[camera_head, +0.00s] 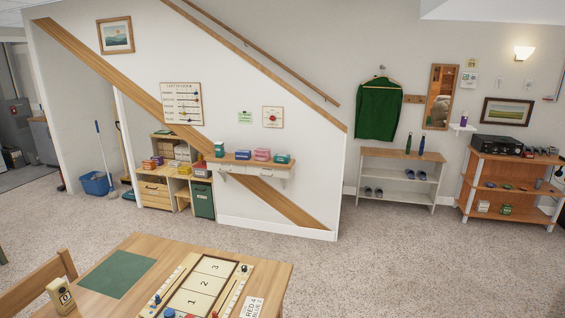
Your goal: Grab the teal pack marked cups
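A wooden wall shelf (232,160) on the white stair wall holds a row of small packs. A teal-green pack (282,158) lies at its right end, beside a pink pack (262,154). A blue pack (243,154) lies left of the pink one. A taller dark green-teal pack (219,149) stands upright at the shelf's left end. The lettering on the packs is too small to read, so I cannot tell which one is marked cups. My gripper is not in view.
A wooden table (272,272) with a numbered game board stands in front, with a chair (40,283) at its left. A storage unit (153,188) and green bin (203,199) stand left of the shelf. Carpet (350,265) is clear right of the table.

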